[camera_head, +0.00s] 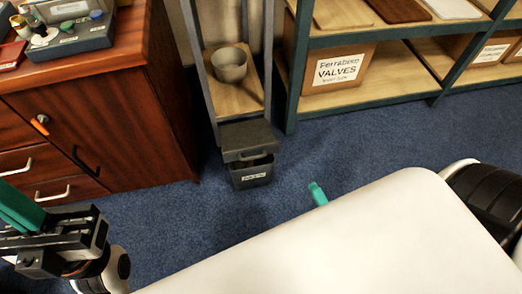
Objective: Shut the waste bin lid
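The waste bin (251,178) is a small dark grey box with a white label, on the blue carpet at the foot of a narrow shelf stand. Its dark grey lid (247,136) is above it, with a dark gap between the lid's front edge and the bin, so it looks partly raised. Of my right gripper, only a teal fingertip (318,193) shows past my white body, right of the bin and apart from it. My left gripper (18,208) is at the lower left edge, its teal finger partly cut off, far from the bin. Neither gripper's opening can be judged.
A brown wooden cabinet (110,120) stands left of the bin. The narrow stand holds a grey bowl (229,65) above the bin. A shelf unit with a labelled cardboard box (338,70) stands at the right. Blue carpet (190,225) is clear in front of the bin.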

